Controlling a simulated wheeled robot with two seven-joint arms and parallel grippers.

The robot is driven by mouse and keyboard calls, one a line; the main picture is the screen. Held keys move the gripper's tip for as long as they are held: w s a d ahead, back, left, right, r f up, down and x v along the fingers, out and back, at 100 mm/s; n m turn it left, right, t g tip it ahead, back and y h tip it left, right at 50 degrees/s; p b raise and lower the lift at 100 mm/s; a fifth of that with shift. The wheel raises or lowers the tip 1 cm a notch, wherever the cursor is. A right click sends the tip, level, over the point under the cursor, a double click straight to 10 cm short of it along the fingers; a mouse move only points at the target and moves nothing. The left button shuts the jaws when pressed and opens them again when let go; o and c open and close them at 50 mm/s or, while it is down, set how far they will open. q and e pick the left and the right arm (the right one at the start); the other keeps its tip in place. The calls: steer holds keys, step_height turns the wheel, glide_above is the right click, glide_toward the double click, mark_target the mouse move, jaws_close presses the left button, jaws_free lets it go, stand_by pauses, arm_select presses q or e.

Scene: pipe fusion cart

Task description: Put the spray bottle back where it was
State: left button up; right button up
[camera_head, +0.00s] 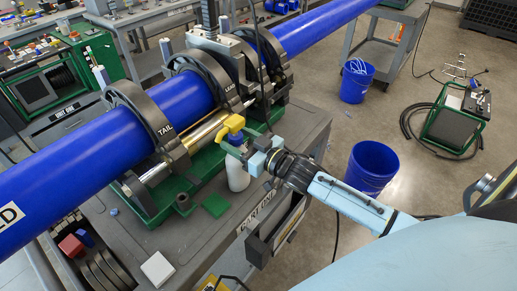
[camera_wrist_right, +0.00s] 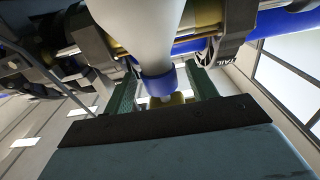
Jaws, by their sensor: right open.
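The spray bottle (camera_head: 238,175) has a white body, a blue collar and a yellow trigger head. In the head view it is upright at the cart's right side, apparently on the grey cart top (camera_head: 190,240); its base is partly unclear. My right gripper (camera_head: 240,151) reaches in from the right at the bottle's neck. In the right wrist view the bottle (camera_wrist_right: 150,35) passes between the two green fingers of the open gripper (camera_wrist_right: 160,82), with its blue collar close to them. I cannot tell whether either finger touches it. My left gripper is not in view.
A long blue pipe (camera_head: 90,150) lies clamped in the fusion machine (camera_head: 190,115) just behind the bottle. A green square pad (camera_head: 216,205) and a white block (camera_head: 157,269) lie on the cart top. A blue bucket (camera_head: 372,168) stands on the floor at right.

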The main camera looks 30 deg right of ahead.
steer(key=v, duration=1.1)
